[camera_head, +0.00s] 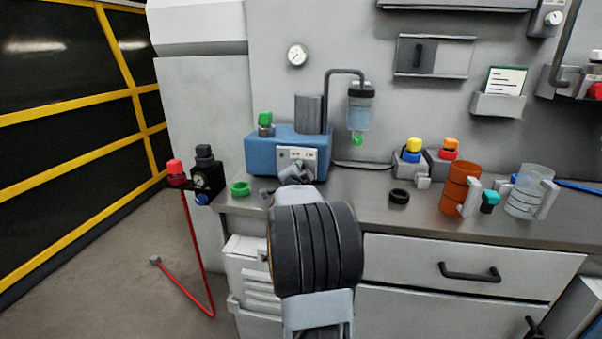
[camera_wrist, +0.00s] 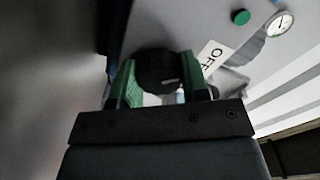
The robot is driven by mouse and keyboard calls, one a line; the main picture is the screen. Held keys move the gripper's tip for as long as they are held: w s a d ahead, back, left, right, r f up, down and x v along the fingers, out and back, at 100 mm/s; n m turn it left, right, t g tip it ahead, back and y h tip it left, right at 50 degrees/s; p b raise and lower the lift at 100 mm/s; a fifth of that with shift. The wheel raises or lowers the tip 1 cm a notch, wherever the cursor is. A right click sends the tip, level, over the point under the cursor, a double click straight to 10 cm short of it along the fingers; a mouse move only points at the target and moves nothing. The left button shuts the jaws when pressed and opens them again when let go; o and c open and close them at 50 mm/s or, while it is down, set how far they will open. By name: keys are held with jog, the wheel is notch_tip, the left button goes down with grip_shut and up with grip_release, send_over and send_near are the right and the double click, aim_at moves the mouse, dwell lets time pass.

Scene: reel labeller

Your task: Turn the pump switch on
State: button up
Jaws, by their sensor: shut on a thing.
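The blue pump unit (camera_head: 262,152) stands at the left end of the bench, with a pale label plate (camera_head: 310,154) on its front. My gripper (camera_head: 296,174) is at its front face, and my wrist hides most of the switch there. In the wrist view the switch is a round black knob (camera_wrist: 158,68) between the green fingers of my gripper (camera_wrist: 160,78). The fingers are closed on its two sides. A small pale mark shows on the knob. A white label reading OFF (camera_wrist: 213,60) is just to the right of the knob. Which way the switch is set I cannot tell.
A green ring (camera_head: 240,188) lies left of the pump, near a black regulator (camera_head: 207,178) with a red cap. A hanging clear bowl (camera_head: 360,110) is behind right. A black ring (camera_head: 399,196) and an orange jar (camera_head: 460,190) stand to the right. A green button (camera_wrist: 241,17) is near the label.

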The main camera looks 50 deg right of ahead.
jog(key=shift+f+m+b, duration=0.1)
jog(key=shift+m+b, duration=0.2)
jog(key=shift+b, duration=0.25)
jog(key=shift+m+b, duration=0.3)
jog(key=shift+b, duration=0.1)
jog(key=m+b, duration=0.2)
jog(key=b, duration=0.1)
jog(key=shift+f, duration=0.15)
jog(key=m+b, duration=0.4)
jog(key=m, duration=0.1)
jog(key=m+b, duration=0.4)
jog(key=m, duration=0.1)
jog(key=shift+r+m+b, duration=0.15)
jog(key=shift+m+b, duration=0.45)
jog(key=shift+m, duration=0.6)
jog(key=shift+r+m+b, duration=0.1)
jog(key=shift+m+b, duration=0.45)
jog(key=shift+m, duration=0.65)
jog(key=o, duration=0.9)
jog(key=shift+a, duration=0.1)
